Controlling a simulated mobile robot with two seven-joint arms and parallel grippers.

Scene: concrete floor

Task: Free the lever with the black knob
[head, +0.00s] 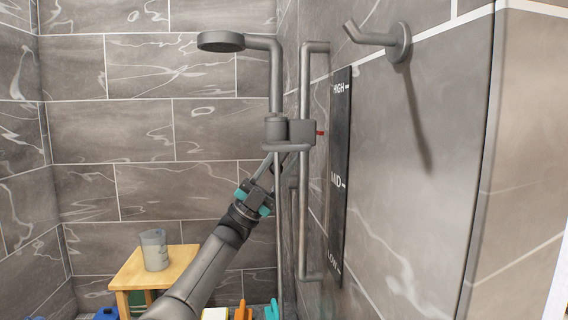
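A grey slider holder (301,133) sits on the vertical rail (304,220), with a red pointer (320,133) on its right side. A grey shower head (221,41) on a bent pipe rises from the holder. My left gripper (277,165) reaches up from the lower left, with its fingers just under the holder. A small dark shape shows between the fingers; I cannot tell whether it is the lever's black knob. The lever is not clearly seen, and the fingers are too small and overlapped to judge their opening. My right gripper is not in view.
A dark scale plate (340,175) marked HIGH, MID and LOW is on the right wall. A grey hook (390,42) juts out above it. A wooden stool (133,272) holds a grey jug (154,250). Coloured items lie at the bottom edge.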

